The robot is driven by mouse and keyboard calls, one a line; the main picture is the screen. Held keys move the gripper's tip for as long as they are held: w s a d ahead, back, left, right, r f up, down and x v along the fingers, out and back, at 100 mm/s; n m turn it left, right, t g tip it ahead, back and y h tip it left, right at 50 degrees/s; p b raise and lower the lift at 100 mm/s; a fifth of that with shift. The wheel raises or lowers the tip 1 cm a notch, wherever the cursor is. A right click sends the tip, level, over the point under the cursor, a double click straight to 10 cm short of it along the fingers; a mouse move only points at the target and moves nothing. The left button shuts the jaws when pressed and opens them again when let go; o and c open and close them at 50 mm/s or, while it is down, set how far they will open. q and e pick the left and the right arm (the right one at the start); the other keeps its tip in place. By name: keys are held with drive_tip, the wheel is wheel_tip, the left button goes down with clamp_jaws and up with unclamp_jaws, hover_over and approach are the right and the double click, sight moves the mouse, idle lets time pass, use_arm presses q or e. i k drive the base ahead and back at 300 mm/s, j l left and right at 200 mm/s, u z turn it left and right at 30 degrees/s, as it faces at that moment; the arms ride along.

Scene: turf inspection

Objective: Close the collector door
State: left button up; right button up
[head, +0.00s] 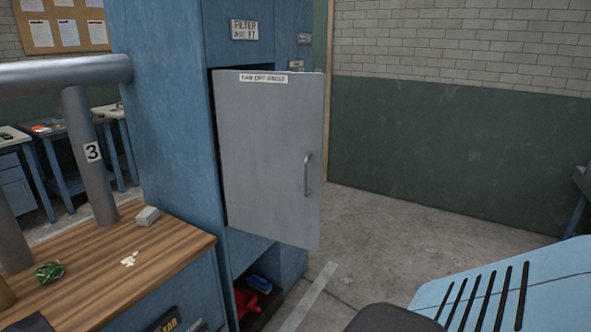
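The collector door (265,160) is a grey metal panel with a label strip reading "FAN OFF FIRST" along its top. It stands ajar on the tall blue collector cabinet (165,110), its right edge swung out past the cabinet's side. A dark gap shows along its top and left edges. A vertical bar handle (308,175) is near its right edge. The door hides most of the opening behind it. Neither of my grippers is in the head view, and nothing is seen touching the door.
A wooden bench top (180,245) at lower left holds a grey block (147,216) and a green tangle (50,271). A grey pipe (90,155) marked 3 stands there. Red and blue items lie in the cabinet's lower opening. Concrete floor (400,230) right of the door is clear.

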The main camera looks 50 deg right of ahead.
sight(271, 124)
drive_tip(key=z, duration=1.35)
